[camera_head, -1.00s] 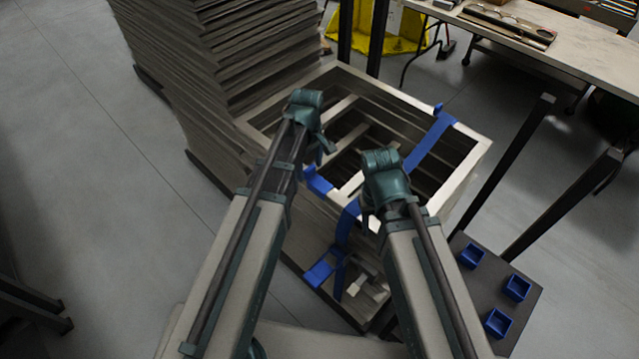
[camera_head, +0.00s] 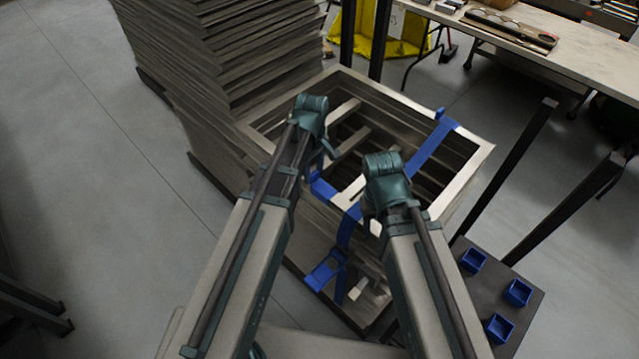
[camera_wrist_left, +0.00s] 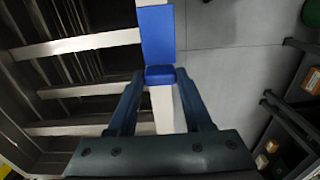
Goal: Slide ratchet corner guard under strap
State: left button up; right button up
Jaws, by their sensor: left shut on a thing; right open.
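My left gripper (camera_head: 327,160) is shut on a blue corner guard (camera_head: 322,187) at the near left rim of the top wooden skid (camera_head: 470,172). In the left wrist view the guard (camera_wrist_left: 160,75) sits between my fingertips, its flat part along the pale rim. A blue strap (camera_head: 428,145) crosses the skid's top and hangs down the near side. A blue ratchet (camera_head: 325,272) shows low on that side. The guard is just left of the strap; whether they touch is unclear. My right gripper (camera_head: 369,222) is open near the strap at the near rim, its fingertips partly hidden.
A tall stack of skids (camera_head: 225,80) stands directly behind on the left. A dark stand (camera_head: 510,275) with blue bins (camera_head: 518,292) and dark posts (camera_head: 515,180) are on the right. A workbench (camera_head: 590,60) is at the back right.

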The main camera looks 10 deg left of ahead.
aim_at(332, 194)
pick_arm(q)
jog(key=shift+s+d, duration=0.45)
jog(key=shift+d, duration=0.2)
jog(key=shift+s+d, duration=0.45)
jog(key=shift+d, duration=0.2)
jog(key=shift+s+d, duration=0.6)
jog(key=shift+d, duration=0.3)
jog(key=shift+s+d, duration=0.5)
jog(key=shift+d, duration=0.25)
jog(key=shift+s+d, duration=0.55)
jog(key=shift+d, duration=0.25)
jog(key=shift+s+d, duration=0.5)
jog(key=shift+d, duration=0.25)
jog(key=shift+s+d, duration=0.15)
jog(key=shift+d, duration=0.05)
pick_arm(e)
jog(key=shift+w+a, duration=0.1)
pick_arm(q)
jog(key=shift+d, duration=0.1)
